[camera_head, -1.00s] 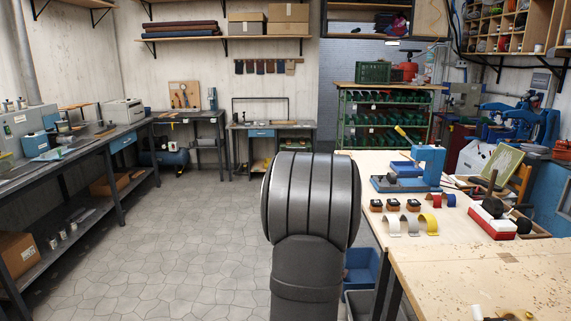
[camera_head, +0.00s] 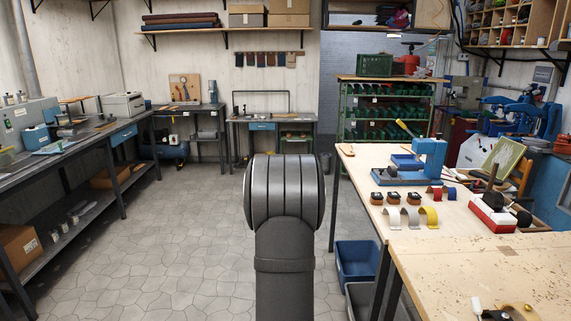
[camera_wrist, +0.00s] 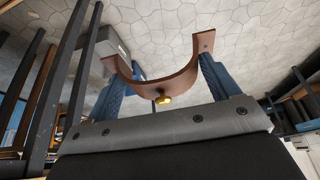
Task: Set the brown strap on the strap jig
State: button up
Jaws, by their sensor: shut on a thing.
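The brown strap (camera_wrist: 180,80) is bent into a U with a brass-coloured knob (camera_wrist: 163,99) at its middle. In the wrist view it sits between the blue fingers of my gripper (camera_wrist: 165,68), which is shut on it. The strap is held in the air, with grey floor behind it. In the head view my dark arm hides the gripper and strap. I cannot tell which thing is the strap jig; a small fixture with a white knob (camera_head: 477,304) is cut off at the bottom edge.
White, grey and yellow arched pieces (camera_head: 429,217) stand on the wooden bench (camera_head: 350,190) at right. Behind them is a blue press (camera_head: 428,160); beside them is a red and white block (camera_head: 492,217). A blue bin (camera_head: 356,262) is below. The floor at left is clear.

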jog(key=shift+s+f, duration=0.5)
jog(key=shift+f, duration=0.15)
jog(key=shift+d, duration=0.15)
jog(key=d+r+m+g+h, duration=0.15)
jog(key=d+r+m, duration=0.35)
jog(key=d+r, duration=0.55)
jog(key=d+r+m+h, duration=0.2)
jog(key=d+r+m, duration=0.45)
jog(key=d, duration=0.75)
jog(key=s+d+r+n, duration=0.1)
jog(key=s+d+r, duration=0.35)
jog(key=d, duration=0.35)
jog(key=s+d+r+n, duration=0.1)
jog(key=s+d+r, duration=0.35)
jog(key=d, duration=0.35)
jog(key=s+d+r+n, duration=0.1)
jog(key=s+d+r, duration=0.35)
jog(key=d, duration=0.25)
jog(key=w+a+f, duration=0.1)
jog(key=w+f, duration=0.1)
jog(key=w, duration=0.1)
jog(key=w+f, duration=0.2)
jog(key=w, duration=0.1)
jog(key=w+a+f, duration=0.1)
jog(key=w+f, duration=0.2)
jog(key=w, duration=0.1)
jog(key=shift+w+a, duration=0.1)
jog(key=shift+a, duration=0.25)
jog(key=shift+f, duration=2)
